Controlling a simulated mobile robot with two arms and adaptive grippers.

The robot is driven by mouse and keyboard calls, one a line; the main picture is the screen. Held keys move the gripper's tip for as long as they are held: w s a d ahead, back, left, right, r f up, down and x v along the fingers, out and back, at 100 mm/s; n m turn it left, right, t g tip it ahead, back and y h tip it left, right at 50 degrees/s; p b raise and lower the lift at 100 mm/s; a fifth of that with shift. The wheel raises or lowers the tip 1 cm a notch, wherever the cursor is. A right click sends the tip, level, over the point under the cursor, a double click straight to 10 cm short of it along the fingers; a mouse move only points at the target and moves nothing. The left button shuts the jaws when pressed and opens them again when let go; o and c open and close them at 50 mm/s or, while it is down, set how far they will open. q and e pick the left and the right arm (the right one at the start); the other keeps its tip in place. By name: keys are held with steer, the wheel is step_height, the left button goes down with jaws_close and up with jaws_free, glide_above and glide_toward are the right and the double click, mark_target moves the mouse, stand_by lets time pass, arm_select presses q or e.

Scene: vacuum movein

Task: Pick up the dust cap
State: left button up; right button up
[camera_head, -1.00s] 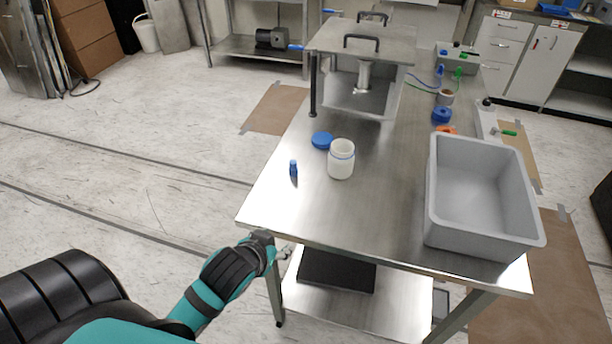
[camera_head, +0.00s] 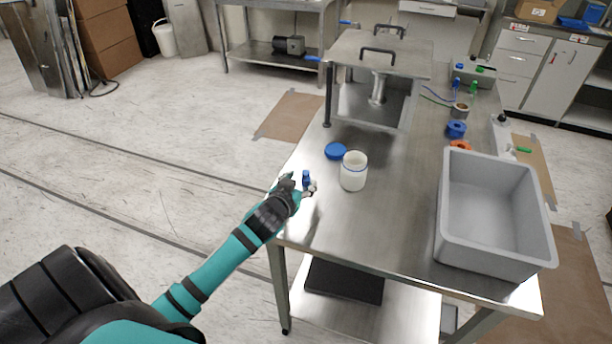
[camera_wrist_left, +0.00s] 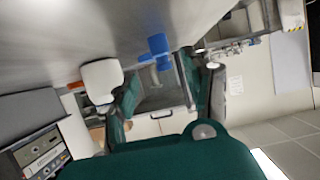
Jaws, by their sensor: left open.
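The dust cap (camera_head: 306,176) looks like a small blue upright piece near the left edge of the steel table. My left gripper (camera_head: 304,188) is open and just in front of it, partly covering its lower part in the head view. In the left wrist view the cap (camera_wrist_left: 157,44) shows blue beyond the spread fingers of the left gripper (camera_wrist_left: 160,75), with nothing held between them. Whether a finger touches the cap cannot be told. My right gripper is not in view.
A white jar (camera_head: 353,172) stands close to the right of the cap, with a round blue lid (camera_head: 335,151) behind it. A grey bin (camera_head: 447,225) fills the table's right front. A metal fixture with handles (camera_head: 345,52) stands at the back. The table's middle front is clear.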

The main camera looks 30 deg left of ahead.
mark_target(305, 176)
arm_select(q)
steer(key=shift+a+r+p+x, duration=0.1)
steer(key=shift+p+x, duration=0.2)
steer(key=shift+x, duration=1.15)
steer(key=shift+a+r+p+x, duration=0.15)
steer(key=shift+p+x, duration=0.1)
steer(key=shift+x, duration=1.2)
steer(key=c, duration=0.9)
